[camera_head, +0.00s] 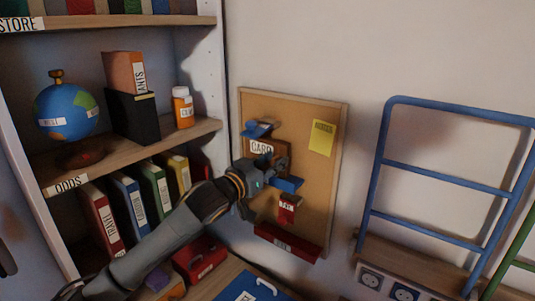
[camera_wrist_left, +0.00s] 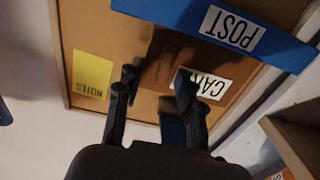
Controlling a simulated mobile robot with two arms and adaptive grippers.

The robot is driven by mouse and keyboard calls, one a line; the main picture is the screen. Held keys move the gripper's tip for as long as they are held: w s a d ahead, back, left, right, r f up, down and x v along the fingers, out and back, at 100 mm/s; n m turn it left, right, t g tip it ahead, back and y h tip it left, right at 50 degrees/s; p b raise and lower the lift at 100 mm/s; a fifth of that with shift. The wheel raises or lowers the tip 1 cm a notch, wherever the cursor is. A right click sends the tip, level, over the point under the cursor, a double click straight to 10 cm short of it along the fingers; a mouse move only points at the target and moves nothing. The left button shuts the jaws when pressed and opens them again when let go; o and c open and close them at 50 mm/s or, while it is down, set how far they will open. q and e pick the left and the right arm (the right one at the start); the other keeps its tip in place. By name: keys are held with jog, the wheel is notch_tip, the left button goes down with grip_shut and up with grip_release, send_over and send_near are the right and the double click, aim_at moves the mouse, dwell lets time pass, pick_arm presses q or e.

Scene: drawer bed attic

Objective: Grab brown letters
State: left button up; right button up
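A brown item with a white label starting "CAR" (camera_head: 262,147) is at the cork board (camera_head: 295,108), partly hidden by my left gripper (camera_head: 274,168). In the left wrist view the same label (camera_wrist_left: 210,86) is partly covered by a fingertip, and dark brown material (camera_wrist_left: 165,62) shows beyond the fingers. The left gripper (camera_wrist_left: 155,82) is open there, its two fingers apart with a gap between them. I cannot tell whether a finger touches the brown item. My right gripper is in neither view.
A yellow note (camera_head: 321,138) is on the board. A blue holder (camera_head: 287,184) and red holders (camera_head: 288,205) sit close below the gripper; a blue strip labelled POST (camera_wrist_left: 230,25) shows in the wrist view. A bookshelf (camera_head: 150,148) stands left, a blue ladder-like rail (camera_head: 432,174) right.

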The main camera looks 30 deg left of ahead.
pick_arm(q)
jog(key=c, duration=0.6)
grip_shut()
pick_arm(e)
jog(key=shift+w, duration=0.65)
pick_arm(q)
jog(key=shift+a+r+b, duration=0.1)
jog(key=shift+r+b, duration=0.35)
jog(key=shift+r, duration=0.25)
jog(key=s+a+b, duration=0.2)
jog(key=s+b, duration=0.5)
jog(key=s, duration=1.1)
jog(key=shift+a, duration=0.2)
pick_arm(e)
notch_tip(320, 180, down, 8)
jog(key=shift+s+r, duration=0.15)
